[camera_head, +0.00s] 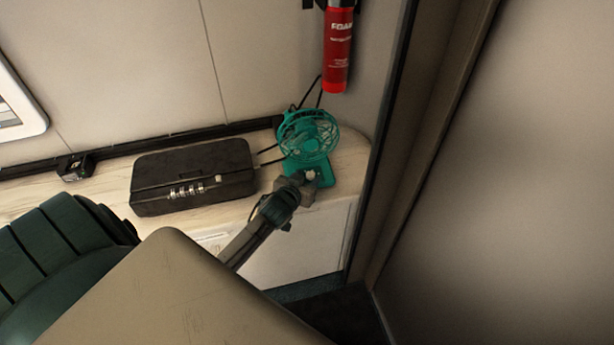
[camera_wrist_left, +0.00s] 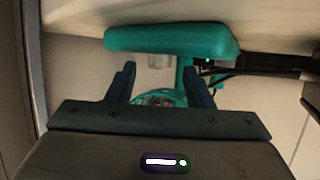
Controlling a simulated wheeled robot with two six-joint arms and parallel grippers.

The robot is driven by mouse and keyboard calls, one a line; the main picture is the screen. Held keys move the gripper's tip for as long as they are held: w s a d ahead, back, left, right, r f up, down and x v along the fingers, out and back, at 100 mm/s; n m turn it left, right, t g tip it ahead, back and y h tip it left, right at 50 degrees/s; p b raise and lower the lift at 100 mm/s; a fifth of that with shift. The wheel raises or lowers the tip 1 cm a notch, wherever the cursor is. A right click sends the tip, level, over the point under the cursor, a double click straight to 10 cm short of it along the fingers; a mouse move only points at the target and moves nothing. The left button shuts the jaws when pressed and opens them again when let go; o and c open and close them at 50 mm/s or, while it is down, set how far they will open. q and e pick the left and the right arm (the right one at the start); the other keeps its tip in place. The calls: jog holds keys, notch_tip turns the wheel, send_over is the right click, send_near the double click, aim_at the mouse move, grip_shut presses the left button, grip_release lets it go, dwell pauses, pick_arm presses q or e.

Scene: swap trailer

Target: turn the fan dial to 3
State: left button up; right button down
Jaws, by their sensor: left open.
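The teal desk fan (camera_head: 308,133) stands at the right end of the wooden counter, its round cage above a teal base (camera_head: 320,176). A small pale knob, apparently the dial (camera_head: 311,175), shows at the base beside my left gripper (camera_head: 302,183). The left wrist view looks upside down: the fan base (camera_wrist_left: 170,40) is at the top, and a pale grey dial (camera_wrist_left: 158,61) sticks out from it. My left gripper (camera_wrist_left: 160,84) is open there, with its fingers on either side of the dial's line, apparently short of it. The dial's marks are unreadable.
A black case (camera_head: 193,176) with a combination lock lies on the counter (camera_head: 105,190) left of the fan. A red extinguisher (camera_head: 338,50) hangs on the wall above the fan. Dark cables run behind the fan. A wall edge closes the right side.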

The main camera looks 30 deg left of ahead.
pick_arm(q)
jog(key=shift+w+a+f, duration=0.1)
jog(key=shift+w+f, duration=0.15)
jog(key=shift+w, duration=0.25)
jog(key=c, duration=1)
